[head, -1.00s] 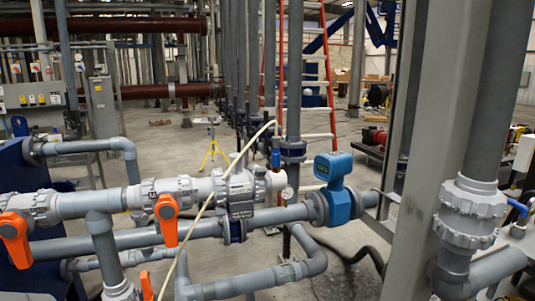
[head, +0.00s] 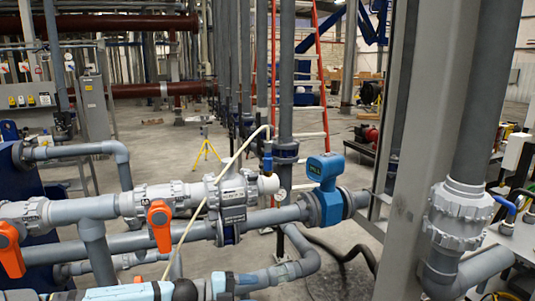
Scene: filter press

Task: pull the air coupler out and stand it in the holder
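A slim blue fitting (head: 267,160), which may be the air coupler, stands upright near the pipe end behind the white-grey valve. A thin cream hose (head: 201,209) arches over from its top and runs down to the lower left. Parts of my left arm, pale blue and black, lie along the bottom edge. Their right end overlaps the low grey pipe, well below the blue fitting. I cannot make out the fingers there. My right gripper is not in view. I cannot pick out the holder.
Grey pipes with orange handles (head: 160,226) cross the left and middle. A grey column (head: 422,150) and a thick vertical pipe (head: 482,100) block the right. A bench edge shows at lower right.

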